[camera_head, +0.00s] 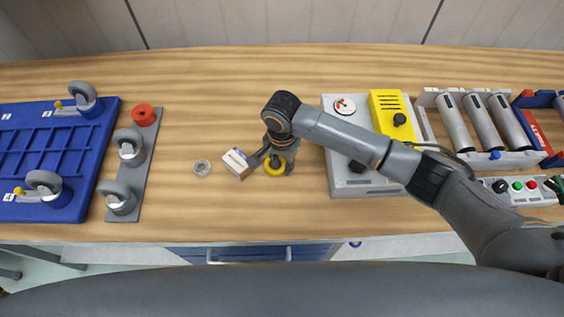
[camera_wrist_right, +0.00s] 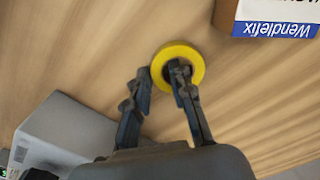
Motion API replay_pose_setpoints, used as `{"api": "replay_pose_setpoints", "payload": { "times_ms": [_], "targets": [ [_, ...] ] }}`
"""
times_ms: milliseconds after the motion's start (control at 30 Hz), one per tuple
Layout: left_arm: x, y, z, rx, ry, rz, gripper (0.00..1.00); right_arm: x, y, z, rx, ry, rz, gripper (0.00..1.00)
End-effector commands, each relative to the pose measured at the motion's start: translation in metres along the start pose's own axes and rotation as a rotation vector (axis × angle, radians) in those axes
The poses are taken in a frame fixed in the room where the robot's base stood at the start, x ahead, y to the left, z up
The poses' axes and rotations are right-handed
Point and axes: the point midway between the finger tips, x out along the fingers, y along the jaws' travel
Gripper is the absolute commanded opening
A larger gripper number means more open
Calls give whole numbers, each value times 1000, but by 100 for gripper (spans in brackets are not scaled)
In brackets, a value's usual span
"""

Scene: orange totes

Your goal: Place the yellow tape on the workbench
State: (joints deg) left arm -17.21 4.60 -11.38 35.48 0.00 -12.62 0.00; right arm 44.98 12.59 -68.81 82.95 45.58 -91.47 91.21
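The yellow tape (camera_head: 275,165) is a round yellow roll at the middle of the wooden workbench (camera_head: 230,90). It also shows in the right wrist view (camera_wrist_right: 196,58). My right gripper (camera_head: 273,160) is directly over it, and its fingers (camera_wrist_right: 158,70) straddle one side of the ring. One fingertip is in the roll's hole and the other is against its outer edge, so the gripper looks shut on the ring's wall. I cannot tell whether the roll rests on the wood or hangs just above it. My left gripper is not in view.
A grey device (camera_head: 350,185) with a yellow unit (camera_head: 391,106) is at the right. A blue tray (camera_head: 50,150) fills the far left.

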Motion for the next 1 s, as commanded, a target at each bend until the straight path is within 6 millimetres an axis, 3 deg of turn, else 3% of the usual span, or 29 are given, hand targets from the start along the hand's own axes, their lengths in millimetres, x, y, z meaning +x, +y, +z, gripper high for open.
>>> {"api": "replay_pose_setpoints", "payload": {
  "times_ms": [333, 467, 1000],
  "targets": [
    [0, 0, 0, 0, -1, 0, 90, -1, 0, 0, 0, 1, 0, 38],
    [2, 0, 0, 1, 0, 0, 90, -10, -1, 0, 0, 1, -2, 38],
    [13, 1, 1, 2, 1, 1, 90, -111, -1, 0, -1, 1, -3, 38]
  ]
}}
